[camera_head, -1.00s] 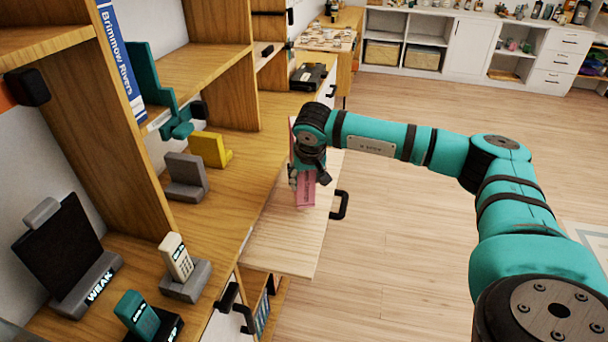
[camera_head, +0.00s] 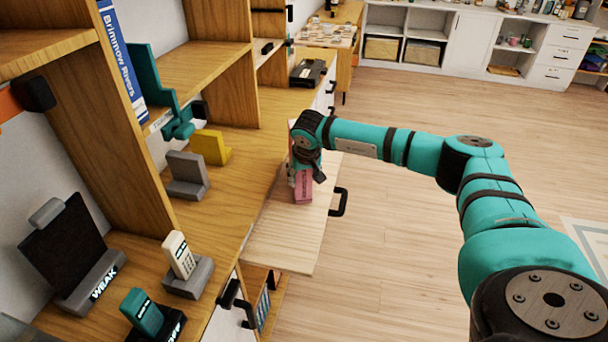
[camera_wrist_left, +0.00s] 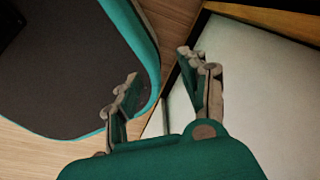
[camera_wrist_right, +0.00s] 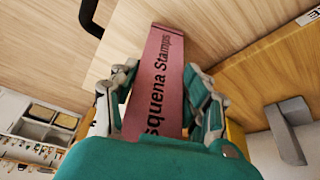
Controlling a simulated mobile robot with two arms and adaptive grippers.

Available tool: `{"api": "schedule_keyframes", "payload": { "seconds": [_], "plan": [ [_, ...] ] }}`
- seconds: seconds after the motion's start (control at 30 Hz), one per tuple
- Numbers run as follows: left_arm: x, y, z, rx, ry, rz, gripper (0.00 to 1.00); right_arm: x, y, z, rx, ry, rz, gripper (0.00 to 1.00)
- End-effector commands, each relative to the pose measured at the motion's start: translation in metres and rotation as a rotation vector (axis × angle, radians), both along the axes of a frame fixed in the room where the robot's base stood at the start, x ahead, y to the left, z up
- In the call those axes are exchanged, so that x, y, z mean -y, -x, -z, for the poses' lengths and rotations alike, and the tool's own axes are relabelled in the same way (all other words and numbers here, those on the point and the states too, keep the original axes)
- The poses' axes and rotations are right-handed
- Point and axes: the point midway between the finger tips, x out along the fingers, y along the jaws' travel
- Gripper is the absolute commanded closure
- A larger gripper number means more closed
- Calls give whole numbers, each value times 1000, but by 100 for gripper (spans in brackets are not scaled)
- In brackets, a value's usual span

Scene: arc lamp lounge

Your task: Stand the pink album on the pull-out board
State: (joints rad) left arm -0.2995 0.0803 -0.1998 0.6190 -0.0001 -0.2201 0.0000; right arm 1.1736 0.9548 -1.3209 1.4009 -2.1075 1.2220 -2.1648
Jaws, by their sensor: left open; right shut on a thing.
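The pink album (camera_head: 303,188) is upright over the pull-out board (camera_head: 283,238), with its lettered spine facing my right wrist camera. My right gripper (camera_head: 305,172) is shut on the album, a finger on each side. In the right wrist view the album (camera_wrist_right: 163,75) reads "squena Stamps" and its far end reaches the pale board (camera_wrist_right: 125,35). I cannot tell whether its bottom edge touches the board. My left gripper (camera_wrist_left: 160,85) is open and empty in the left wrist view, away from the album. It is not seen in the head view.
A grey bookend (camera_head: 187,175) and a yellow bookend (camera_head: 211,147) stand on the desk left of the board. A black handle (camera_head: 340,202) sticks out at the board's right edge. The board's near part is clear. Phones (camera_head: 180,258) stand at the near left.

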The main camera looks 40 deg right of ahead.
Motion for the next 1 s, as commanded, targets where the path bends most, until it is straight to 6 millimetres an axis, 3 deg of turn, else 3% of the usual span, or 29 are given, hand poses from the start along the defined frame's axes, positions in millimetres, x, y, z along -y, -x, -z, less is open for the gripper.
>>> {"api": "schedule_keyframes", "payload": {
  "seconds": [0.07,0.1,0.27,0.67,1.0],
  "plan": [
    [0,0,2,0,0,0,56,0,-2,-1,7,0,0,100],
    [0,0,1,0,0,0,56,0,0,1,0,0,0,49],
    [0,0,1,0,0,0,56,0,0,1,0,0,0,30],
    [0,0,2,0,0,0,56,-1,3,-10,1,0,1,30],
    [0,0,12,1,0,0,56,-14,27,-74,4,0,-1,30]
  ]
}}
